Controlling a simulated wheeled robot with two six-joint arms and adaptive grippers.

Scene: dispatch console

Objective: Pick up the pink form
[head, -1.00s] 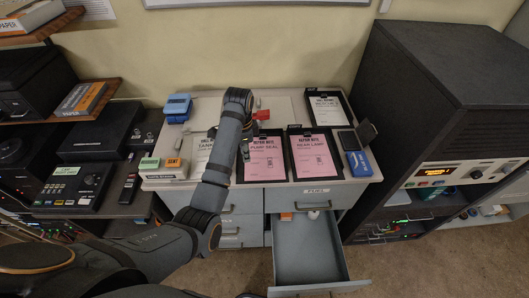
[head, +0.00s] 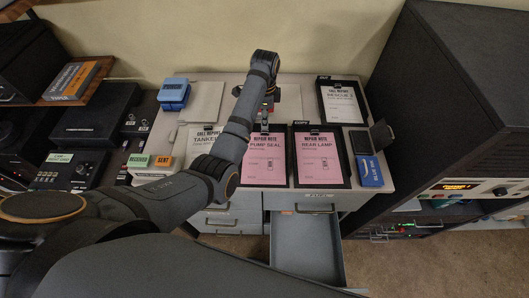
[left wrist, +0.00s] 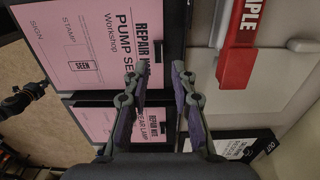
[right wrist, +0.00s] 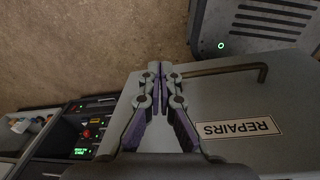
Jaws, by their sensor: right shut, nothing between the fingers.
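Two pink forms lie clipped on black boards on the desk: a PUMP SEAL form (head: 266,163) in the middle and a REAR LAMP form (head: 317,158) to its right. In the left wrist view, the PUMP SEAL form (left wrist: 85,50) fills the upper left and the REAR LAMP form (left wrist: 105,120) lies below it, partly behind a finger. My left gripper (head: 266,117) is above the top edge of the PUMP SEAL board. Its fingers (left wrist: 155,76) are apart and empty in the left wrist view. My right gripper (right wrist: 160,72) is shut and empty before a drawer front (right wrist: 235,100) labelled REPAIRS.
A red block (left wrist: 237,55) lettered "...PLE" is close beside the left fingers. A white TANKER form (head: 203,140) is partly under my arm. An open drawer (head: 306,245) juts out in front.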

